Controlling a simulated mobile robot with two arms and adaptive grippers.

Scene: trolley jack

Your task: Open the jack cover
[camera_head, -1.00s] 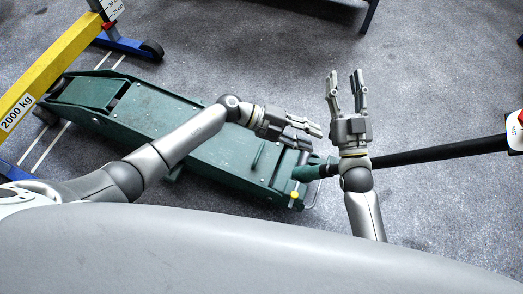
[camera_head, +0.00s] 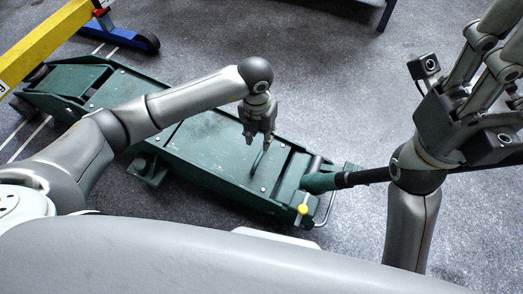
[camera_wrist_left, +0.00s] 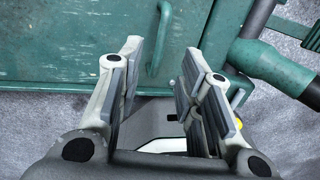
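The green trolley jack (camera_head: 110,85) lies on the floor, running from upper left to lower right. Its flat green cover (camera_head: 205,140) lies shut on top and carries a small green handle (camera_head: 262,153) near the right end; the handle also shows in the left wrist view (camera_wrist_left: 158,42). My left gripper (camera_head: 257,137) points down over the cover, just beside the handle. In the left wrist view its fingers (camera_wrist_left: 160,65) are apart with the handle beyond the gap, not held. My right gripper (camera_head: 485,70) is raised at the right, fingers apart and empty.
A dark jack lever (camera_head: 362,178) runs right from the green socket (camera_head: 320,183), passing behind my right wrist. A yellow beam (camera_head: 40,38) and a blue foot with a wheel (camera_head: 130,38) stand at upper left. Grey floor (camera_head: 300,90) is clear behind the jack.

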